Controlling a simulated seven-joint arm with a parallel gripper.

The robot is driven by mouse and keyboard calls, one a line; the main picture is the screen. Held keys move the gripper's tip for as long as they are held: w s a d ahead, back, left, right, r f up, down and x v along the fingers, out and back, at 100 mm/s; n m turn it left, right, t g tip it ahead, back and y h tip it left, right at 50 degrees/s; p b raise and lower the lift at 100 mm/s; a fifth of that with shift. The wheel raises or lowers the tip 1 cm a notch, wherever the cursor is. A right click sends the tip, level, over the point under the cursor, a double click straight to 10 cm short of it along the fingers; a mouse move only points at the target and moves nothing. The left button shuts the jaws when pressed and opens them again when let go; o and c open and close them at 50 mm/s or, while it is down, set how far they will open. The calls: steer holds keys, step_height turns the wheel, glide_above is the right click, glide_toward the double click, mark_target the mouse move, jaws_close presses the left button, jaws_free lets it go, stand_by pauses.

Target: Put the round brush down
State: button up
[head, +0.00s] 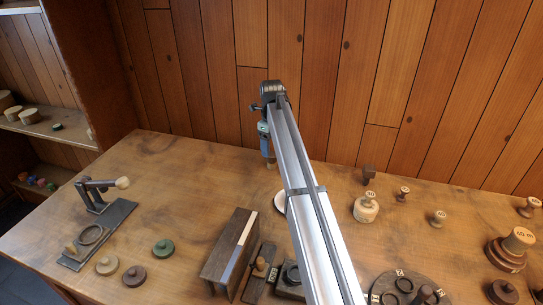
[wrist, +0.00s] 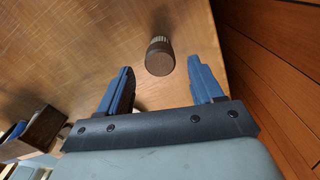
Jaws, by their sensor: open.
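The round brush (wrist: 160,58) shows in the wrist view as a dark brown, round-ended handle with a pale ribbed band at its far end. It appears to stand on the wooden table, its brown end toward the camera. My gripper (wrist: 160,72) is open, with one blue finger on each side and a visible gap between each finger and the brush. In the head view my gripper (head: 267,147) points down over the back of the table, and a small brownish bit of the brush (head: 271,163) shows just under it. Whether the brush's base fully touches the table is hard to tell.
A dark wooden block (head: 222,250) stands at the front middle, with a pale disc (head: 280,202) partly behind my arm. Stamps and a pale knobbed weight (head: 366,210) stand to the right. A clamp-like stand (head: 97,207) is at left. The table's back left is clear.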

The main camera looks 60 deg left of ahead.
mark_target(272, 154)
steer(key=shift+r, duration=2.7)
steer(key=shift+w, duration=0.1)
